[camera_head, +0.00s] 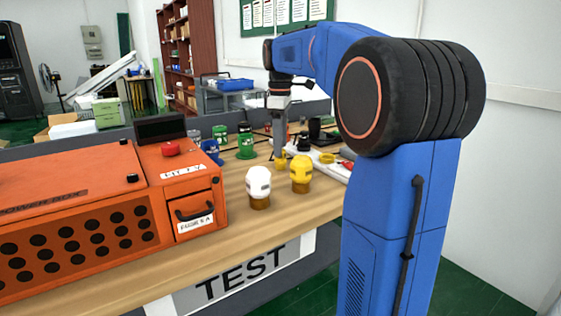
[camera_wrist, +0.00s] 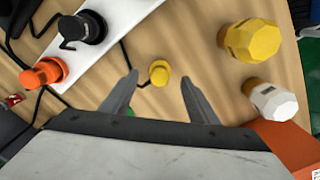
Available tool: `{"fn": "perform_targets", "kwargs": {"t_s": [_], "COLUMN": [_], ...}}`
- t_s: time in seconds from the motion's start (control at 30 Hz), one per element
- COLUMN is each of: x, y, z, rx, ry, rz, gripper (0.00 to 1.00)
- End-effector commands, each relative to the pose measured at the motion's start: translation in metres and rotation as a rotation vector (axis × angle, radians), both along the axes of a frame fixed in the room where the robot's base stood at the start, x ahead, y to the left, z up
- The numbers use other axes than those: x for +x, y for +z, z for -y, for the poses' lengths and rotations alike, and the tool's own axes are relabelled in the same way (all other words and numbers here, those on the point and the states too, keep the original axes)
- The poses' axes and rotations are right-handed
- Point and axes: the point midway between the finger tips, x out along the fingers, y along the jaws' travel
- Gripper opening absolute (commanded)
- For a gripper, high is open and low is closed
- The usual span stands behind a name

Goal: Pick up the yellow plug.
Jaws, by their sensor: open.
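The small round yellow plug (camera_wrist: 159,72) lies on the wooden table (camera_wrist: 215,85). A thin dark cord runs from its side. In the head view the yellow plug (camera_head: 281,161) is behind the larger yellow-topped bottle. My gripper (camera_wrist: 160,84) is open and empty. Its two fingers are apart, one on either side of the plug in the wrist view, and the plug lies between and just beyond their tips. In the head view my gripper (camera_head: 279,140) points down above the plug. I cannot tell the exact height left between them.
A yellow-topped bottle (camera_wrist: 252,41) and a white-topped bottle (camera_wrist: 273,101) stand to the right in the wrist view. A white strip (camera_wrist: 113,25) with a black plug (camera_wrist: 82,29) and an orange plug (camera_wrist: 47,71) lies left. The orange power box (camera_head: 75,200) fills the table's left.

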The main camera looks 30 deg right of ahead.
Motion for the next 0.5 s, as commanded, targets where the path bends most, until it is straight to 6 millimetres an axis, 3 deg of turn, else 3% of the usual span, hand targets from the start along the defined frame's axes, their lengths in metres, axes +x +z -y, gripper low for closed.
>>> {"fn": "perform_targets", "kwargs": {"t_s": [0.2, 0.5], "x": [0.0, 0.0], "y": [-0.029, -0.036], "z": [0.0, 0.0], "rx": [0.001, 0.001], "ry": [0.0, 0.0], "rz": [-0.002, -0.001], "gripper": [0.54, 0.54]}}
